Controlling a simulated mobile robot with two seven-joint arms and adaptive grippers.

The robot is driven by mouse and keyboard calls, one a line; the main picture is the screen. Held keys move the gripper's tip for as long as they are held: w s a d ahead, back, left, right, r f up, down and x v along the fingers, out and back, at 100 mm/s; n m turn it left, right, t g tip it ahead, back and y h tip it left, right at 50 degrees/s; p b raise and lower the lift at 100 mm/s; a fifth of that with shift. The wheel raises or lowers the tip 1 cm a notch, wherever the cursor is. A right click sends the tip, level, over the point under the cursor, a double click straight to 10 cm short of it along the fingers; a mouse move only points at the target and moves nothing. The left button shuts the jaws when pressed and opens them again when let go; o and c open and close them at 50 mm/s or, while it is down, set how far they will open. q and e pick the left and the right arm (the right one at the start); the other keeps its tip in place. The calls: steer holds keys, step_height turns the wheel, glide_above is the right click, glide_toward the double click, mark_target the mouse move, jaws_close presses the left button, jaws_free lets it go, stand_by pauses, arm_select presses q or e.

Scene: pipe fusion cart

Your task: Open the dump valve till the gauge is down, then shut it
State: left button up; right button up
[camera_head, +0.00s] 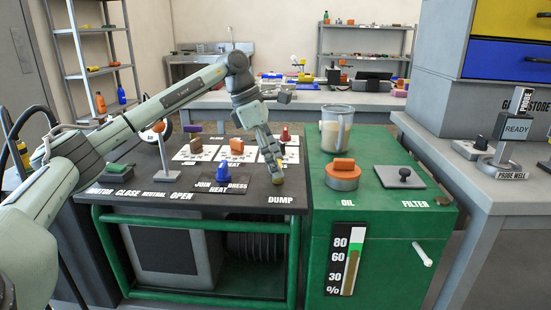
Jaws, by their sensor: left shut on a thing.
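My left gripper (275,172) reaches down over the dark cart top, just above the DUMP label (280,200). It is shut on the dump valve knob (279,180), of which only a small yellowish part shows below the fingers. The turn of the knob cannot be made out. I cannot tell whether this is the gauge meant. My right gripper is not in view.
A blue selector (224,172) stands left of my gripper, with a lever post (165,152) further left. Several coloured knobs on white cards stand behind it. The green cabinet (385,205) to the right carries a clear jug (336,130) and an orange cap (343,172).

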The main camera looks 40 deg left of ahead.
arm_select(q)
steer(key=o, duration=1.1)
steer(key=shift+o, duration=0.2)
steer(key=v, duration=1.2)
